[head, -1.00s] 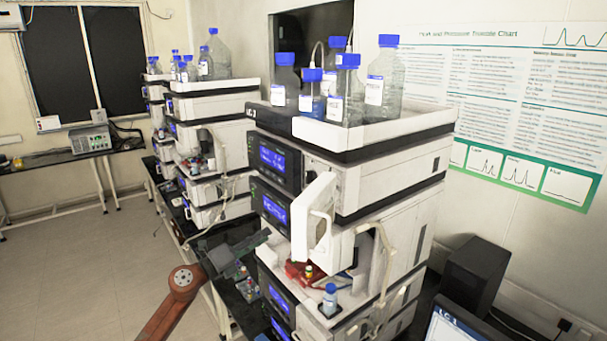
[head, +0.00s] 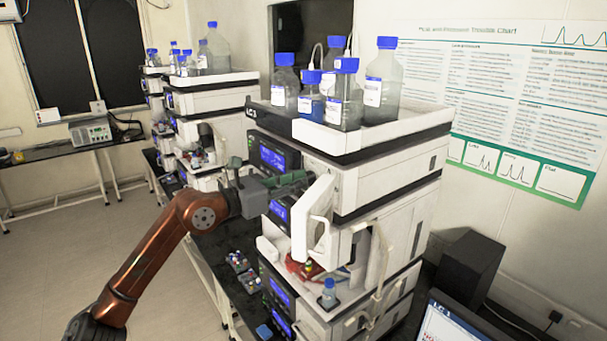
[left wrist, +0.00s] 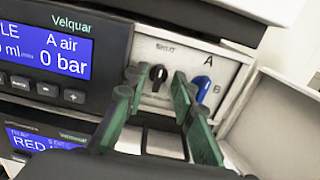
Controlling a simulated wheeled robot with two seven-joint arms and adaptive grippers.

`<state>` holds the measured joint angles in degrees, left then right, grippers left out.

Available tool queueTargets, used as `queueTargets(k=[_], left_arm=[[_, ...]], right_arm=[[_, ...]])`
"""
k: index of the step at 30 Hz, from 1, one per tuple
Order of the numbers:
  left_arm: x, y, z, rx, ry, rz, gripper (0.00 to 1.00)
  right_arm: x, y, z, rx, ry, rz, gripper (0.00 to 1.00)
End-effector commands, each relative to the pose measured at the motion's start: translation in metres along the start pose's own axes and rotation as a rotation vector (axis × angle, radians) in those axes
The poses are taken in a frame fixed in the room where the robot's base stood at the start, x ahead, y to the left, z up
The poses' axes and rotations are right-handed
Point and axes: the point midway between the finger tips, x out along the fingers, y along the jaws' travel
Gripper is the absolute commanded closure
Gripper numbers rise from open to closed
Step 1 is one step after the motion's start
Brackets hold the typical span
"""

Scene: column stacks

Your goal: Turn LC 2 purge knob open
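The nearest instrument stack carries a label (head: 256,113) too small to read surely. Its upper module has a dark display panel and an open white door (head: 318,212). The black knob shows between the fingertips of my left gripper (left wrist: 158,90), which is open with green fingers apart. I cannot tell whether they touch it. In the head view, my left gripper (head: 288,181) is at the module's front. My right gripper is not in view.
Capped bottles (head: 384,85) stand in the tray on top of the stack. A second stack (head: 212,105) stands behind at left. A blue-capped vial (head: 328,293) sits on a lower module. A monitor (head: 455,322) is at lower right. The floor at left is clear.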

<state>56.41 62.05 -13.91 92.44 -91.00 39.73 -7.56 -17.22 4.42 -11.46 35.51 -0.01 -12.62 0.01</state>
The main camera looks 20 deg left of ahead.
Motion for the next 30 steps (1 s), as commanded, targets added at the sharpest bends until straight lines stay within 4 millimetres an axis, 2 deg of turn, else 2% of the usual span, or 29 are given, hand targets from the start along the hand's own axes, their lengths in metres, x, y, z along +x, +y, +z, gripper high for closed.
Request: queueTargets(k=[4,12,23,30], left_arm=[[0.0099,0.0,0.0003,0.0,0.0,0.0,0.76],[0.0115,0.0001,-0.001,-0.001,0.001,0.0,0.76],[0.0113,0.0003,-0.0009,-0.001,0.001,0.001,1.0],[0.0112,0.0004,-0.001,-0.006,0.001,0.001,1.0]], right_arm=[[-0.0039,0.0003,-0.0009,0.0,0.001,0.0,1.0],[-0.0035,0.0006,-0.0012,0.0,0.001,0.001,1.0],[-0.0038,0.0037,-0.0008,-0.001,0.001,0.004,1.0],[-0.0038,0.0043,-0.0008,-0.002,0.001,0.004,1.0]])
